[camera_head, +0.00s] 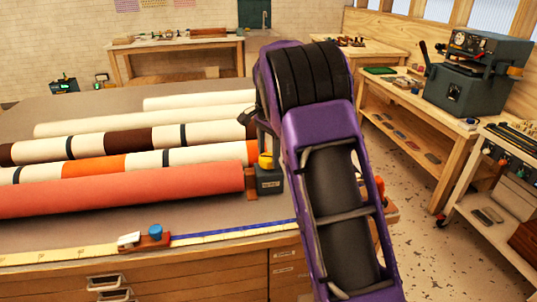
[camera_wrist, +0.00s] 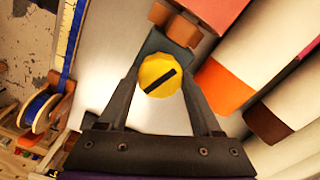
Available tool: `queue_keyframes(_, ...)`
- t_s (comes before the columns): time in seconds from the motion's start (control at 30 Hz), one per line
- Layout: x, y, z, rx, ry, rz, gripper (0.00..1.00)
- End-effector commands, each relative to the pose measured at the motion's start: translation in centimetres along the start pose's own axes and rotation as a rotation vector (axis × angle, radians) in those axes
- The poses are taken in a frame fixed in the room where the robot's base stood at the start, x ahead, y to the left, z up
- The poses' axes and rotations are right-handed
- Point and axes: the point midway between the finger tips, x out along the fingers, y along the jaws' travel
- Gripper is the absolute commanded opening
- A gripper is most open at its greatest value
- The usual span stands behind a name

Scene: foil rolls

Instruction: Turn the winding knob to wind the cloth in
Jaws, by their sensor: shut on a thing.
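The winding knob (camera_head: 266,161) is yellow and sits on a small dark grey box (camera_head: 270,182) at the right end of the coral cloth roll (camera_head: 120,190). In the wrist view the knob (camera_wrist: 160,75) shows a black bar across its face, slanting up to the right. My gripper (camera_wrist: 161,82) is shut on the knob, with one dark finger on each side of it. In the head view my gripper (camera_head: 264,148) comes down onto the knob, partly hidden by my purple arm. The coral roll's end also shows in the wrist view (camera_wrist: 212,12).
Several more rolls, cream, brown and orange (camera_head: 93,165), lie behind the coral one. A blue-and-yellow strip (camera_head: 220,235) and a small wooden holder with a blue disc (camera_head: 153,237) lie along the front edge. A workbench with a grey machine (camera_head: 470,85) stands at right.

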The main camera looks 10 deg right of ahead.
Motion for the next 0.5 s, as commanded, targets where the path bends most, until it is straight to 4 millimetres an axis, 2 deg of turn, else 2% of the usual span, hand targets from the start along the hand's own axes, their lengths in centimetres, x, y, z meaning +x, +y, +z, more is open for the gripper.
queue_keyframes(0.2, 0.01, 0.0, 0.03, 0.12, -0.001, 0.0, 0.1)
queue_keyframes(0.5, 0.0, 0.01, 0.02, 0.197, -0.001, 0.0, 0.1)
